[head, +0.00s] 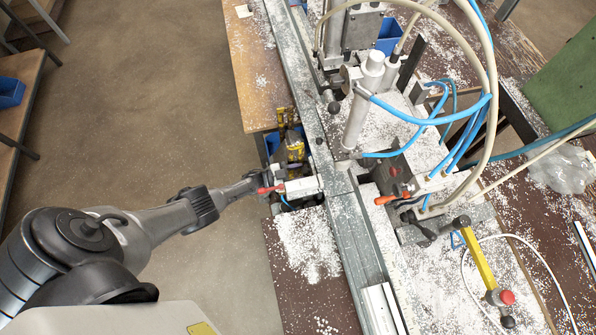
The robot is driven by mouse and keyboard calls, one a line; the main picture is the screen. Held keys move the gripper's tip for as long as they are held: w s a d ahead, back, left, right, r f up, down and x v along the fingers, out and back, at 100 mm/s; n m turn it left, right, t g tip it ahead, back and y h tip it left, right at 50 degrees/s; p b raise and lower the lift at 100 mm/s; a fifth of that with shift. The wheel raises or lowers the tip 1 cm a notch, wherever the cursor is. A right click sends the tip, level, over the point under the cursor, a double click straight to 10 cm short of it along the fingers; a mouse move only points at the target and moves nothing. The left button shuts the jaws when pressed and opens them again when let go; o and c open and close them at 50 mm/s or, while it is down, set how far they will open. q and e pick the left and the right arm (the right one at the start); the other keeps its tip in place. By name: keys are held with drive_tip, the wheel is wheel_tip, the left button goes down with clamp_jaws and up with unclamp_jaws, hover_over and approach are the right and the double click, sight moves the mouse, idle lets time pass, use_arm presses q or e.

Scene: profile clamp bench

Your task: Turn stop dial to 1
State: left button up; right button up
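My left arm reaches in from the left, and its gripper (262,183) is at the near edge of the clamp bench. The gripper is small here, and I cannot tell whether its fingers are open or shut. It is close to a small red handle (270,189) beside a white block (303,187); whether they touch is unclear. I cannot make out a stop dial with readable numbers. A round metal knob (350,74) shows on the machine further back. My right gripper is not in view.
A long metal rail (350,225) runs along the bench, strewn with white chips. Blue hoses (420,119) and pneumatic cylinders (366,95) crowd the right. The floor (150,110) at left is clear.

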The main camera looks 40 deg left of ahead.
use_arm(q)
drive_tip(key=c, duration=0.3)
drive_tip(key=shift+c, duration=0.2)
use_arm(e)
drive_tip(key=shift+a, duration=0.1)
use_arm(q)
drive_tip(key=shift+m, duration=0.4)
use_arm(e)
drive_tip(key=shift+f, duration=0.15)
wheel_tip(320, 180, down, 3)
drive_tip(key=b, duration=0.3)
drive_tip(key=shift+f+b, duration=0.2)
drive_tip(key=shift+b, duration=0.15)
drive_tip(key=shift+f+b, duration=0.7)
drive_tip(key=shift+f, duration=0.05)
use_arm(q)
drive_tip(key=m, duration=1.1)
drive_tip(key=shift+a, duration=0.1)
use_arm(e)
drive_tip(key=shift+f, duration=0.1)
